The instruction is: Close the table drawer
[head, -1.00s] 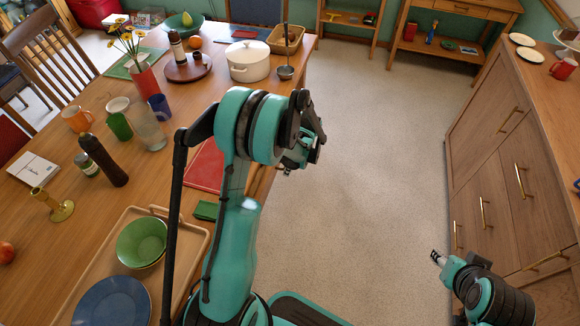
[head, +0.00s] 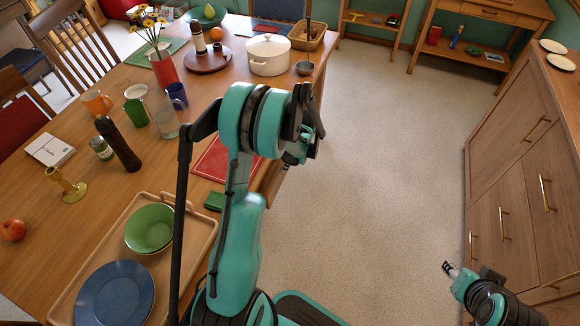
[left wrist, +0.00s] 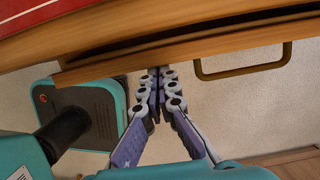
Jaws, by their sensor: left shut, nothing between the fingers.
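The wooden table (head: 75,225) has a drawer whose front (left wrist: 115,65) crosses the left wrist view. A dark gap between the drawer front and the tabletop edge shows that it stands somewhat open. Its brass handle (left wrist: 243,72) is to the right of my left gripper (left wrist: 160,75). That gripper is shut and empty, its tips close to the drawer front; contact cannot be told. In the head view the left gripper (head: 300,152) is beside the table edge, and my arm hides most of the drawer. My right gripper (head: 449,268) is low at the right, away from the table, too small to judge.
A wooden cabinet (head: 515,190) with brass handles stands at the right. Open floor (head: 375,150) lies between it and the table. A tray (head: 195,240) with a green bowl and blue plate, a white pot (head: 268,57) and a dark bottle (head: 118,145) stand on the table.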

